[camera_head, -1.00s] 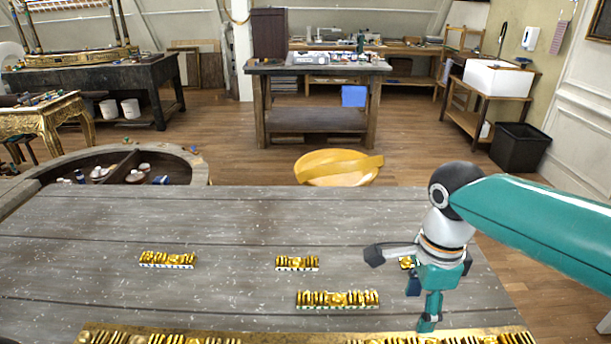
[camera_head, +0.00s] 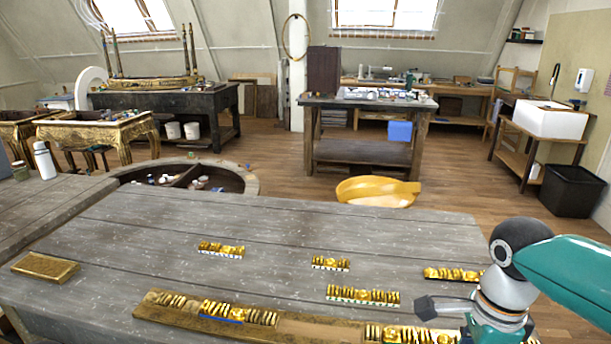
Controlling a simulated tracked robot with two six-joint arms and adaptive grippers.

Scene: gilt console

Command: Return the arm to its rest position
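My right arm comes in from the right, and its gripper (camera_head: 446,309) is low over the right part of the grey wooden table. One dark fingertip points left. Several gilt ornament pieces lie on the table: one at the left (camera_head: 221,249), one in the middle (camera_head: 331,263), one nearer (camera_head: 363,295), and one at the right (camera_head: 453,274) beside my arm. A long gilt rail (camera_head: 300,329) lies along the front with ornament pieces on it. My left gripper is not in view.
A small gilt plate (camera_head: 45,266) lies at the table's left. A white bottle (camera_head: 44,161) stands on the adjoining surface. A yellow basin (camera_head: 378,192) is beyond the table, with a workbench (camera_head: 366,154) behind. The table's left middle is clear.

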